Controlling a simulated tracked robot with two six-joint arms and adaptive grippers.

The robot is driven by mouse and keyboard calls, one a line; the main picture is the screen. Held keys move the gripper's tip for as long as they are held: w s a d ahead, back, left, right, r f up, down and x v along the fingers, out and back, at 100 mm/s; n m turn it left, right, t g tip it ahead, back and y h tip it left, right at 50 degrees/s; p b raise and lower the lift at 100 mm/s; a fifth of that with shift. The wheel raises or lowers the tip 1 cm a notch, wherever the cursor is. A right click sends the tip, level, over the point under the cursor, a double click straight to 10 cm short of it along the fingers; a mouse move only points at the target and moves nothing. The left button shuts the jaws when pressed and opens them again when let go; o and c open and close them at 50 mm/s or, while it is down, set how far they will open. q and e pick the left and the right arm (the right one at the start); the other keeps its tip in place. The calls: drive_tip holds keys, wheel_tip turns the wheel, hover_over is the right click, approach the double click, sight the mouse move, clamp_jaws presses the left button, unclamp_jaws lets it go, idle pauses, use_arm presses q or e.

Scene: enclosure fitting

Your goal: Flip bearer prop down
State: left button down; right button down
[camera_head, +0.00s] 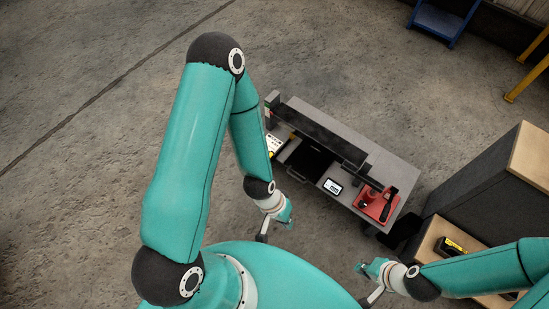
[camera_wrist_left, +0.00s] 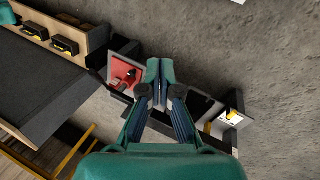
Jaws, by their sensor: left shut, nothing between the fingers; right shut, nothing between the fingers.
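I cannot make out which part is the bearer prop. A grey workbench (camera_head: 385,158) stands ahead, with a long dark bar (camera_head: 318,130) across it and a black recessed area (camera_head: 308,160) in front of the bar. My left gripper (camera_head: 287,216) is shut and empty, in front of the bench's near edge and apart from it. In the left wrist view its fingers (camera_wrist_left: 160,72) are together, covering part of the bench behind. My right gripper (camera_head: 366,268) is shut and empty, lower right of the left one, clear of the bench.
A red fixture (camera_head: 371,205) with black parts sits at the bench's right end, beside a small white-screened device (camera_head: 332,186). A shelf cabinet (camera_head: 480,190) stands to the right, with a yellow-black item (camera_head: 452,246) on it. A blue frame (camera_head: 440,22) stands at the back. Concrete floor is free left.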

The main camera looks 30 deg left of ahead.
use_arm(q)
drive_tip(key=w+a+f+m+g+y+b, duration=0.1)
drive_tip(key=w+f+m+b, duration=0.6)
drive_tip(key=f+b, duration=0.3)
drive_tip(key=w+f+m+g+y+b, duration=0.1)
drive_tip(key=w+f+m+y+b, duration=0.1)
drive_tip(key=w+f+m+b, duration=0.65)
drive_tip(key=w+a+f+m+t+y+b, duration=0.2)
drive_tip(key=w+a+m+y+b, duration=0.3)
drive_tip(key=w+a+y+b, duration=0.3)
drive_tip(key=w+a+b, duration=0.4)
drive_tip(key=b, duration=0.3)
drive_tip(key=shift+w+b, duration=0.2)
drive_tip(key=shift+b, duration=0.2)
drive_tip(key=shift+a+m, duration=0.1)
drive_tip(key=shift+m, duration=0.15)
